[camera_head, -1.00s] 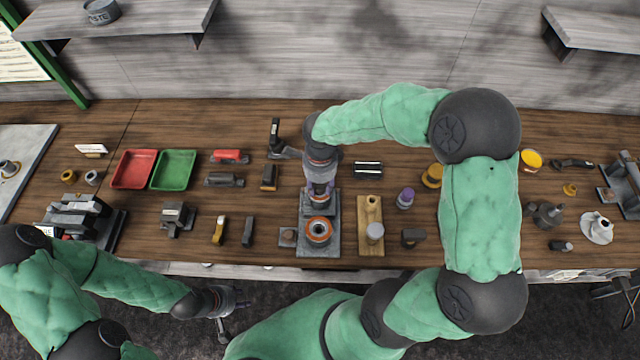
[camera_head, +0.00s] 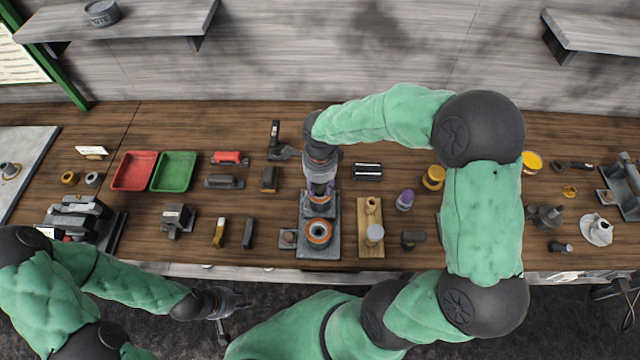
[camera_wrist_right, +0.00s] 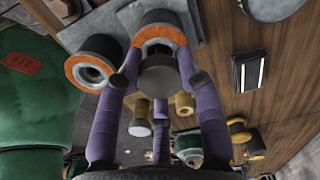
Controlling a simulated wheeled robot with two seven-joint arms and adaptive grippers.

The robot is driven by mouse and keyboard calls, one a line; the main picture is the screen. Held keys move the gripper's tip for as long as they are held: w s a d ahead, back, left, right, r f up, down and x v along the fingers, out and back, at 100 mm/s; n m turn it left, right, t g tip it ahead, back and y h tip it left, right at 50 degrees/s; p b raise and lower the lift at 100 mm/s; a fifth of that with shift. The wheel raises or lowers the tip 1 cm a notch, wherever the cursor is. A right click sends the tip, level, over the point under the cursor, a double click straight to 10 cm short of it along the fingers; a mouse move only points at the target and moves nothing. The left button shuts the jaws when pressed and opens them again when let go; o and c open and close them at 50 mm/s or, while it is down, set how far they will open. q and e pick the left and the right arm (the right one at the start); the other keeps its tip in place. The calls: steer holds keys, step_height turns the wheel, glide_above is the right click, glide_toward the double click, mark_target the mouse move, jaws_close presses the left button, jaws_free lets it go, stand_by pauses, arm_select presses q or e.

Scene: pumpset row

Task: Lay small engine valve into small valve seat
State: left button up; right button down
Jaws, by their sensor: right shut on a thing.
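My right gripper (camera_head: 319,199) is above the rear part of a grey seat block (camera_head: 318,251). In the right wrist view its purple fingers (camera_wrist_right: 158,82) are closed around a dark grey round piece (camera_wrist_right: 159,74), seemingly the small engine valve. This piece is over or at an orange-ringed seat (camera_wrist_right: 160,36) and hides part of the opening; I cannot tell whether it touches. A second orange-ringed seat (camera_head: 318,232) is open and empty on the front of the block, also in the wrist view (camera_wrist_right: 88,69). My left gripper (camera_head: 230,305) is empty, fingers apart, off the table's front edge.
A wooden stand (camera_head: 370,245) with a grey-topped peg is close on the right. A purple-topped part (camera_head: 405,199) stands beyond it. Red (camera_head: 134,170) and green (camera_head: 174,170) trays are at the left. A small black and white block (camera_head: 367,170) lies behind the stand.

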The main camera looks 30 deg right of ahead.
steer(key=shift+f, duration=0.2)
steer(key=shift+f+b, duration=0.4)
steer(key=shift+b, duration=0.15)
steer(key=c, duration=0.7)
jaws_free()
steer(key=shift+r, duration=0.15)
steer(key=shift+r+p, duration=0.8)
steer(key=shift+r, duration=0.6)
